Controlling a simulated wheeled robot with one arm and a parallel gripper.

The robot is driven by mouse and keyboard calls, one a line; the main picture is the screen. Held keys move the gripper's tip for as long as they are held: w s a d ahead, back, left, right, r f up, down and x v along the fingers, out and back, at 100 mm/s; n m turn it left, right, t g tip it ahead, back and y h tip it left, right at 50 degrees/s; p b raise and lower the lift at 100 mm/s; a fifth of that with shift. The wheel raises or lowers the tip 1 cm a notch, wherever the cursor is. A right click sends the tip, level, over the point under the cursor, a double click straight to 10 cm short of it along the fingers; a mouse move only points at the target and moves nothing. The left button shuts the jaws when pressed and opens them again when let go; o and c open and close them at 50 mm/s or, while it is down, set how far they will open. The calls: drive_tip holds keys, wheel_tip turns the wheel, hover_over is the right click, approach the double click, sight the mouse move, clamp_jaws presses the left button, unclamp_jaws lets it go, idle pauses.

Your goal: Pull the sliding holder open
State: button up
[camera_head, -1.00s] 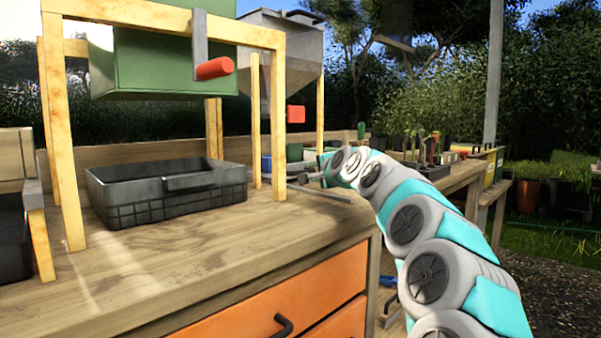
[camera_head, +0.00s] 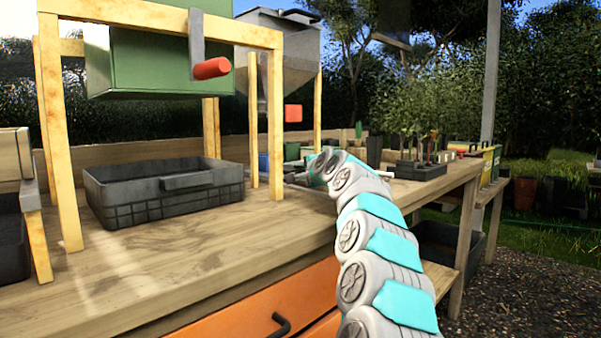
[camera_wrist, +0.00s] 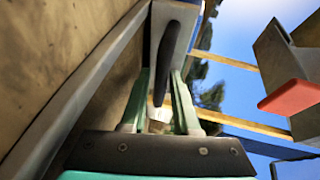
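In the wrist view, a pale grey box-like piece (camera_wrist: 186,42), which looks like the sliding holder, carries a long black handle (camera_wrist: 172,45). My gripper (camera_wrist: 161,78) has its two green fingers apart, one on each side of the handle's lower end. The fingers look open, with a slim gap beside the handle; contact is not clear.
A black crate (camera_head: 150,208) stands on the wooden bench (camera_head: 190,270) under a green hopper with a red-handled crank (camera_head: 211,68). A grey hopper (camera_head: 285,55) stands behind. A dark plant tray (camera_head: 418,171) is right of my arm. A grey rail (camera_wrist: 75,95) runs left of my fingers.

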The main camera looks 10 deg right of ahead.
clamp_jaws()
idle(1.4)
